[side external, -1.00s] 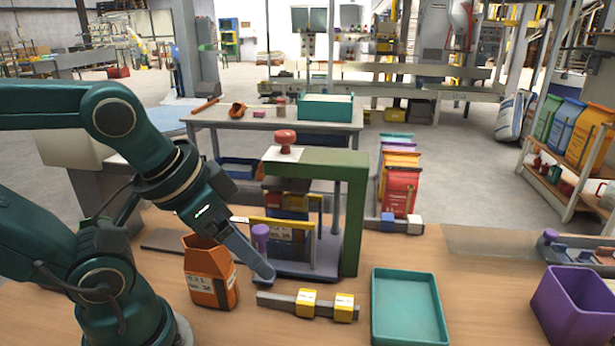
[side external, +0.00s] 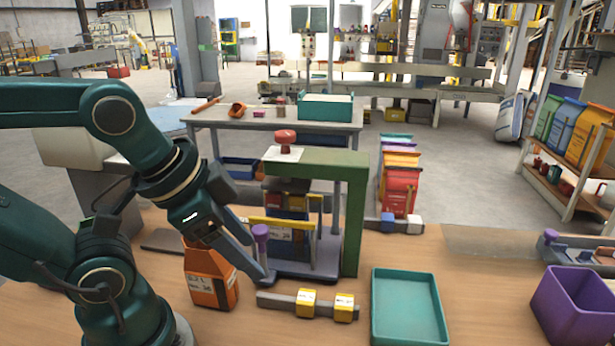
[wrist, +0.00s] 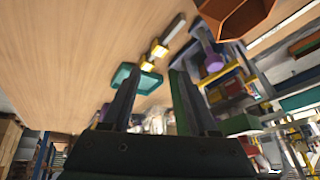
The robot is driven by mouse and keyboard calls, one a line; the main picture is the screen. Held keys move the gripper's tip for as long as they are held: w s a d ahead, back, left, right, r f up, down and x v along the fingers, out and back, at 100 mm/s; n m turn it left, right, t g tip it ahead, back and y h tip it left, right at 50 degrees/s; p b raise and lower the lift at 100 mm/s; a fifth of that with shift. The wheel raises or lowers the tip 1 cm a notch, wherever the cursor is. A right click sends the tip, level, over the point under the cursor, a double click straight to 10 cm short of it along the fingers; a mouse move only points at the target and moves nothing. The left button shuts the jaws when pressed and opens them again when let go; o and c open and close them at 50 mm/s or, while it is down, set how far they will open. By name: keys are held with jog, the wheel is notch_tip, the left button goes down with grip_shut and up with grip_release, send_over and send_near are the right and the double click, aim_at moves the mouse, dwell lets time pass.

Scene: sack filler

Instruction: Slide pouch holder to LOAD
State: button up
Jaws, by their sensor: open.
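The pouch holder, with a purple knob (side external: 261,237) on its near left corner and a yellow bar (side external: 283,224), stands at the green press frame (side external: 353,225). Pouches (side external: 290,205) stand upright behind the bar. My gripper (side external: 250,254) is just left of the knob, pointing down and right. Its fingers are open; in the wrist view my gripper (wrist: 150,88) has an empty gap, and the purple knob (wrist: 214,62) lies to the right of both fingers. Contact with the holder cannot be told. No LOAD mark is readable.
An orange pouch (side external: 210,280) stands left of the holder, partly behind my gripper. A grey bar with yellow blocks (side external: 306,303) lies in front. A teal tray (side external: 408,340) and a purple bin (side external: 577,305) are to the right. A red knob (side external: 285,138) tops the frame.

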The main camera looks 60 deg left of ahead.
jog(key=m, duration=0.5)
jog(key=r+m+g+y, duration=0.2)
jog(key=m+g, duration=0.2)
jog(key=m, duration=1.5)
send_over(259, 229)
jog(key=shift+w+d+f, duration=0.15)
jog(key=shift+w+f, duration=0.05)
jog(key=shift+a+f, duration=0.2)
jog(key=shift+f, duration=0.2)
jog(key=shift+s+d+f+x, duration=0.1)
jog(key=shift+s+d+x, duration=0.1)
jog(key=shift+x, duration=1.05)
jog(key=shift+s+d+f+x, duration=0.1)
jog(key=shift+s+d+x, duration=0.15)
jog(key=shift+x, duration=0.95)
jog(key=shift+s+d+x, duration=0.15)
jog(key=shift+d+x, duration=0.05)
jog(key=shift+x, duration=1.05)
